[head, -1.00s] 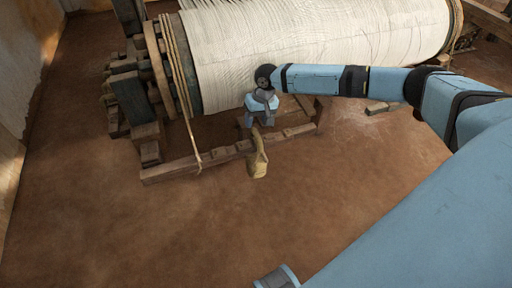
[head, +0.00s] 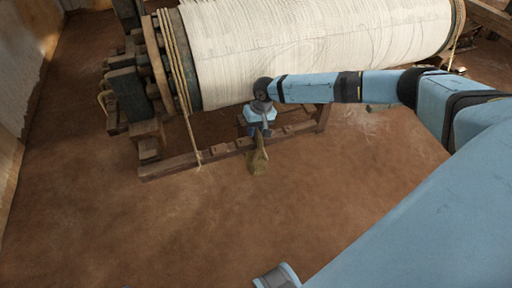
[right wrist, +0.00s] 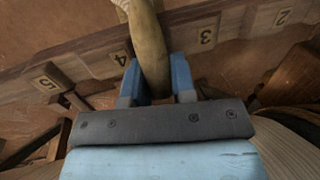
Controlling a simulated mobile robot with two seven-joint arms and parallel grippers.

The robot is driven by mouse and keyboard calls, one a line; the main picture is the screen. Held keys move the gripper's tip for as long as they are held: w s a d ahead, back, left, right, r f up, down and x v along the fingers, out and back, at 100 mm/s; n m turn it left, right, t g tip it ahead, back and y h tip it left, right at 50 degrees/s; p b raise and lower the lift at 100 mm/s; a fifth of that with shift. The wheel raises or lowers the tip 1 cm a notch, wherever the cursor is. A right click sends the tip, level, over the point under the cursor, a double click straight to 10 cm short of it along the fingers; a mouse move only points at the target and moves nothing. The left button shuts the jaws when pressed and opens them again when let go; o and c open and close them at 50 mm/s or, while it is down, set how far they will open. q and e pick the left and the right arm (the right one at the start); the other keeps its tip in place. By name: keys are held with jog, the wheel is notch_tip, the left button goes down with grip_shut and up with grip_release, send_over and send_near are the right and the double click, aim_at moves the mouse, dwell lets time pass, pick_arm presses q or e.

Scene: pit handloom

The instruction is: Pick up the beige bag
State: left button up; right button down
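The beige bag (head: 259,162) is a small, narrow, drooping bag in front of the low wooden rail below the white warp roll. My right gripper (head: 264,136) is at its upper end, pointing down. In the right wrist view, the two blue fingers of the right gripper (right wrist: 154,76) are on either side of the bag's narrow neck (right wrist: 151,42) and appear closed on it. The bag's far end runs out of the top of that view. Whether its bottom touches anything is unclear. My left gripper is not in view.
The brown floor (head: 170,235) in front is clear.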

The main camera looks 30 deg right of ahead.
jog(key=shift+r, duration=0.1)
dwell(0.3)
jog(key=shift+r, duration=0.4)
jog(key=shift+r+p, duration=0.6)
jog(key=shift+r, duration=0.6)
jog(key=shift+s+r, duration=0.1)
jog(key=shift+r, duration=0.05)
jog(key=shift+s+a, duration=0.15)
jog(key=shift+s, duration=0.5)
pick_arm(q)
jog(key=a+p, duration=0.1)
jog(key=p, duration=0.2)
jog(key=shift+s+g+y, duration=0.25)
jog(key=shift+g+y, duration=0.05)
pick_arm(e)
jog(key=s+a, duration=0.4)
jog(key=s, duration=1.2)
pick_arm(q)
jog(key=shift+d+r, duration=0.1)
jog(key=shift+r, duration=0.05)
